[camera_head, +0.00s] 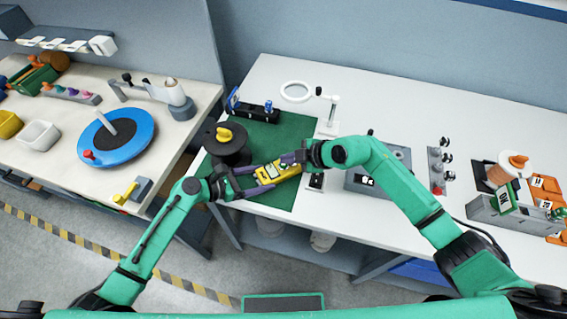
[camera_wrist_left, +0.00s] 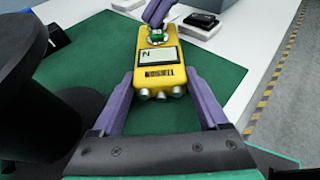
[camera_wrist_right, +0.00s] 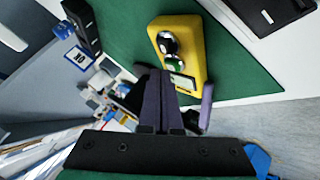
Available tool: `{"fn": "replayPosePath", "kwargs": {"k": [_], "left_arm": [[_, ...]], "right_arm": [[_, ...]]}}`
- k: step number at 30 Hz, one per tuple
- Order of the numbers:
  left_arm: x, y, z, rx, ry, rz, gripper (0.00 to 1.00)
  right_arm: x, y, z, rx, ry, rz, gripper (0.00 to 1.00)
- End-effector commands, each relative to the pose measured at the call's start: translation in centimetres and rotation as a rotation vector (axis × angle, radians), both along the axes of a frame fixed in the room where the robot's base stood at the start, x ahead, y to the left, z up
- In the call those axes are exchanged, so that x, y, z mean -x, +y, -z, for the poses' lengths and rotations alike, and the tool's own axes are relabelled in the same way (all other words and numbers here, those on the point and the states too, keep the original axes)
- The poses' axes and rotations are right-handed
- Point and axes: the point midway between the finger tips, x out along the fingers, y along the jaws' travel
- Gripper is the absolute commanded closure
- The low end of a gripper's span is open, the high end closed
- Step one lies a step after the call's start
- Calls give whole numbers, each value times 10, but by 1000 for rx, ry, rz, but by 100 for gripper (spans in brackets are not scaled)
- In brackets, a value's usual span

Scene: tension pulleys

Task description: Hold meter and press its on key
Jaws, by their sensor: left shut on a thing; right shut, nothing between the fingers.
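The yellow meter (camera_head: 268,173) is held above the green mat by my left gripper (camera_head: 258,181). In the left wrist view, the meter (camera_wrist_left: 158,92) lies between the two purple fingers, with its lit screen (camera_wrist_left: 157,55) facing up and a dark mark on it. A green key (camera_wrist_left: 157,37) sits beyond the screen. My right gripper (camera_head: 293,160) is shut and empty, its tips over the meter's far end, close to the key. In the right wrist view, the green key (camera_wrist_right: 174,60) and a round dark-and-white knob (camera_wrist_right: 167,42) show beside the fingertips; contact cannot be told.
The green mat (camera_head: 280,205) lies on the white table. A black spool with a yellow top (camera_head: 227,140) stands left of the meter. A magnifier stand (camera_head: 329,125) and a grey box (camera_head: 377,180) stand to the right. A black tray (camera_head: 257,112) is behind.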

Motion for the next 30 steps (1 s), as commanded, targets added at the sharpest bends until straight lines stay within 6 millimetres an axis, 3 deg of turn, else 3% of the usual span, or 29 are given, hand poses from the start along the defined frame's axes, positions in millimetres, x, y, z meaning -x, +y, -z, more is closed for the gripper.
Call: {"fn": "replayPosePath", "kwargs": {"k": [30], "left_arm": [[0, 0, 0, 0, 0, -1, 100]], "right_arm": [[0, 0, 9, 1, 1, 0, 100]]}}
